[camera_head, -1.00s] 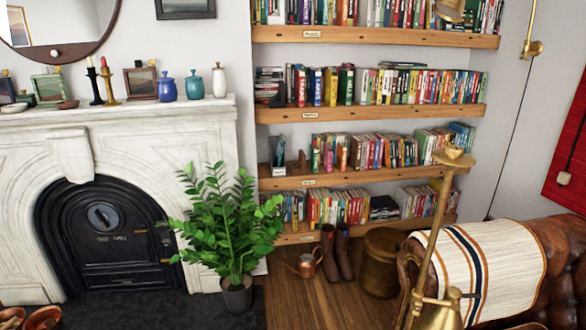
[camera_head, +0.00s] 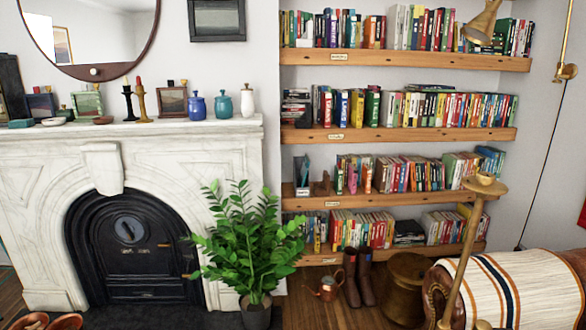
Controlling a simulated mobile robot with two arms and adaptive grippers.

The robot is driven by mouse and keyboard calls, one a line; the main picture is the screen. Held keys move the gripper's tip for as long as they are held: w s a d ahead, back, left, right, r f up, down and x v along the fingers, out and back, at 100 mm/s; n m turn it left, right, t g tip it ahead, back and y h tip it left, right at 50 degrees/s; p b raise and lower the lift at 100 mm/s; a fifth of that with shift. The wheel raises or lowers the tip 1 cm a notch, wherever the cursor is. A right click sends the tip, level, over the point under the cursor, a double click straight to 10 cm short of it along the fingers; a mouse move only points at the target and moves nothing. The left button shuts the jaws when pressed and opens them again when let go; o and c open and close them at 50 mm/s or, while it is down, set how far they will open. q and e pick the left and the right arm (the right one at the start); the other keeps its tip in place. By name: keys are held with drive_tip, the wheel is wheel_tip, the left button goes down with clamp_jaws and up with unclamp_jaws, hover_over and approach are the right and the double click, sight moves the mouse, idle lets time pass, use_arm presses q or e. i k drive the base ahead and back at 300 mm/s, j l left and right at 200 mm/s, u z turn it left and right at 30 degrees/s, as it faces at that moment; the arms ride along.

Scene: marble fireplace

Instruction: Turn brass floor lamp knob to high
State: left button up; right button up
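A brass-coloured floor lamp stands at the lower right, in front of the sofa. Its slanting pole (camera_head: 461,255) rises to a flat round top (camera_head: 485,187) with a small cup-like piece (camera_head: 486,179) on it. A bit of another brass part (camera_head: 483,325) shows at the bottom edge beside the pole; the rest is cut off. I cannot make out which part is the knob, or its setting. Neither of my grippers is in view.
A leather sofa with a striped throw (camera_head: 511,290) stands behind the lamp. A potted plant (camera_head: 248,240), copper watering can (camera_head: 326,288), boots (camera_head: 358,277) and brass bin (camera_head: 407,285) stand near the bookshelves and fireplace (camera_head: 131,243). A brass wall lamp (camera_head: 484,24) hangs upper right.

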sight(485, 178)
drive_tip(key=z, duration=1.1)
